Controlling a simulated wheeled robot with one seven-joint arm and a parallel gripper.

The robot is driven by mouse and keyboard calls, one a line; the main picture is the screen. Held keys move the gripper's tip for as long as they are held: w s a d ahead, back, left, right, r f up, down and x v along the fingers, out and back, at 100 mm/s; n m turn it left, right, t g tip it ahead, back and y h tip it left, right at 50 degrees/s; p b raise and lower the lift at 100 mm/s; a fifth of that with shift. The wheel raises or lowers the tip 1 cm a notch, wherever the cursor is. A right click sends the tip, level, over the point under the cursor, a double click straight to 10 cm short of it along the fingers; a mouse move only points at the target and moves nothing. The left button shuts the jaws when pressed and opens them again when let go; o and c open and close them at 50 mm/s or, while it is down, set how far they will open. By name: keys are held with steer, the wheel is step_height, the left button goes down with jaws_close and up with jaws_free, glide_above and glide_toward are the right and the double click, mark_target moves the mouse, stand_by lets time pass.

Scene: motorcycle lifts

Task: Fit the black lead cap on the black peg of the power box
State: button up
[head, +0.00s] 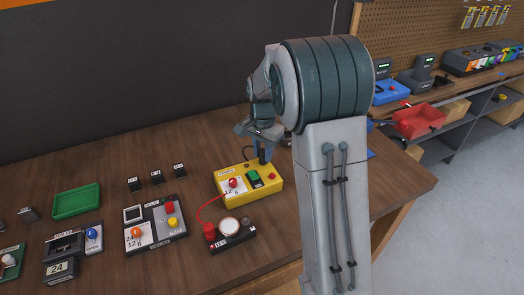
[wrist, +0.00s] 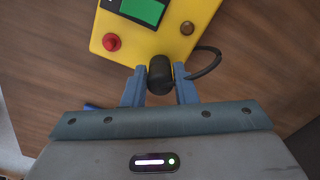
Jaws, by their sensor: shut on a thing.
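The yellow power box (head: 248,186) stands on the wooden table, with a green panel on top. It also fills the top of the wrist view (wrist: 150,37). My gripper (wrist: 160,88) is shut on the black lead cap (wrist: 160,70), with one blue finger on each side. The cap overlaps the box's near edge in the wrist view, and its black cable loops to the right. In the head view my gripper (head: 264,156) is over the box's back edge. The black peg is not clearly seen, and I cannot tell whether the cap touches it.
A red lead (head: 203,207) runs from the box's front to a small black unit (head: 233,238). A switch panel (head: 155,225), a green tray (head: 77,201) and small dark blocks lie to the left. Bare table shows behind the box.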

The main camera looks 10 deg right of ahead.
steer(key=o, duration=1.5)
steer(key=shift+r+p, duration=2.85)
steer(key=shift+r, duration=1.15)
